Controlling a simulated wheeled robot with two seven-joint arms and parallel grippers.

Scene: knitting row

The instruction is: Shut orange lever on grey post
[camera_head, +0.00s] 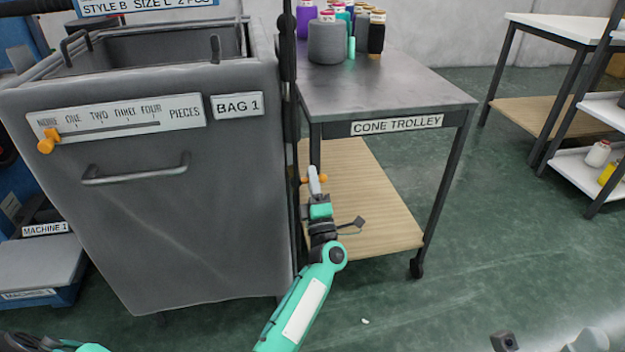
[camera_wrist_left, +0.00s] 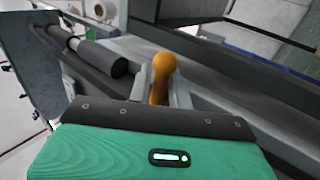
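The dark grey post (camera_head: 288,100) stands upright between the grey bag bin and the cone trolley. In the head view, orange parts of the lever (camera_head: 304,180) show on both sides of my left gripper (camera_head: 314,172), low by the post. In the left wrist view, the orange lever (camera_wrist_left: 160,78) has a rounded knob and sits between the fingers of my left gripper (camera_wrist_left: 162,92). The fingers are close on both sides of it; whether they press on it I cannot tell. The gripper hides part of the lever. My right gripper is not visible.
The grey bin (camera_head: 150,240) marked BAG 1 fills the left, with a scale plate and another orange knob (camera_head: 47,142). The cone trolley (camera_head: 385,85) stands just right of the post, with cones on top and a wooden lower shelf (camera_head: 375,205).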

